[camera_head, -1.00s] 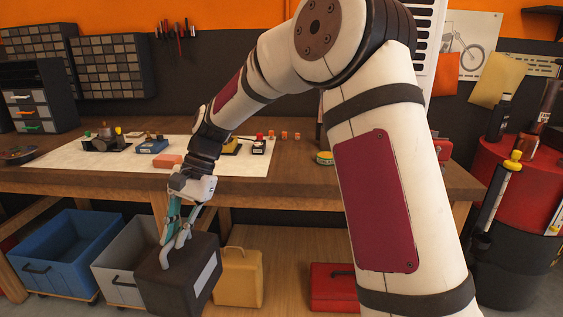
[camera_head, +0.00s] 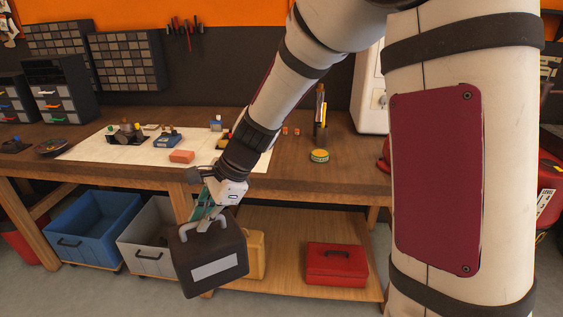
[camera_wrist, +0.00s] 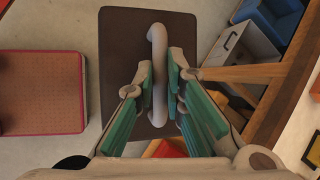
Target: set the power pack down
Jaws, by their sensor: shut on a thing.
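The power pack is a dark box (camera_head: 208,247) with a pale label and a light grey handle on top. My gripper (camera_head: 205,215) is shut on that handle and holds the pack in front of the workbench, slightly tilted. In the wrist view the dark top of the pack (camera_wrist: 122,75) lies below the fingers. The green-padded fingers (camera_wrist: 160,92) close around the grey handle bar from both sides. The head view does not show the floor directly under the pack, so its height is hard to tell.
A wooden workbench (camera_head: 345,180) holds small parts on a white sheet. Below are a blue bin (camera_head: 92,225), a grey bin (camera_head: 135,240), a yellow can (camera_head: 257,255) and a red toolbox (camera_head: 336,262) on a low shelf. A reddish square surface (camera_wrist: 40,92) lies left in the wrist view.

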